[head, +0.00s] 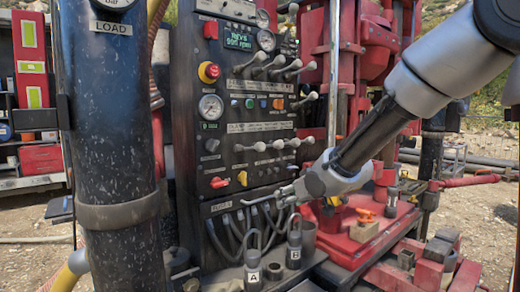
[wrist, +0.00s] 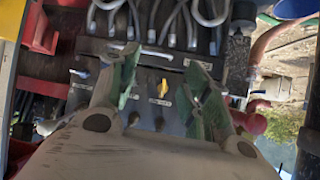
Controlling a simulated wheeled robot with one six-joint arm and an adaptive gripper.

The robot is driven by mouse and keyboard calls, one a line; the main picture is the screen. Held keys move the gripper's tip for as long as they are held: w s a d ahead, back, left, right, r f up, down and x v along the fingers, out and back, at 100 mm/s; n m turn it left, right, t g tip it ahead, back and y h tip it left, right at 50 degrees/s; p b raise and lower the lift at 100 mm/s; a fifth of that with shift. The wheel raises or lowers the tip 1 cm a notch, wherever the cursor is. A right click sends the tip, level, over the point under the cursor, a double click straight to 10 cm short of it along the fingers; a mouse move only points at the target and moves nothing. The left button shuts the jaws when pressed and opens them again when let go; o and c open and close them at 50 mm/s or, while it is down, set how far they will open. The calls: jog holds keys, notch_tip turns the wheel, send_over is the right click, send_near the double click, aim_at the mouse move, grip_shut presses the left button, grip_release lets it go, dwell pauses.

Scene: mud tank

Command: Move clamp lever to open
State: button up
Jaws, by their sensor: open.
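The labels are too small to tell which one is the clamp lever. My gripper (head: 268,198) is at the panel's lower right edge, below the lower row and near the hoses. In the wrist view my gripper (wrist: 163,62) is open and empty, its green-padded fingers apart. A yellow knob (wrist: 163,88) shows between the fingers, and also at the panel's lower part in the head view (head: 242,178).
Several hoses (head: 240,225) hang below the panel, with padlock-like pieces A (head: 254,277) and B (head: 294,250) in front. A thick black column (head: 112,150) stands left. Red rig machinery (head: 365,70) stands right of the panel. A red emergency button (head: 210,71) sits high on the panel.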

notch_tip(320, 180, up, 5)
jog(key=w+a+t+y, duration=0.2)
jog(key=w, duration=0.1)
jog(key=t+y, duration=0.3)
send_near(263, 149)
jog(key=x, duration=0.4)
jog(key=shift+a+r, duration=0.2)
jog(key=shift+r, duration=0.05)
jog(key=x, duration=0.7)
jog(key=shift+w+f, duration=0.15)
jog(key=shift+w, duration=0.05)
jog(key=shift+f, duration=0.1)
grip_shut()
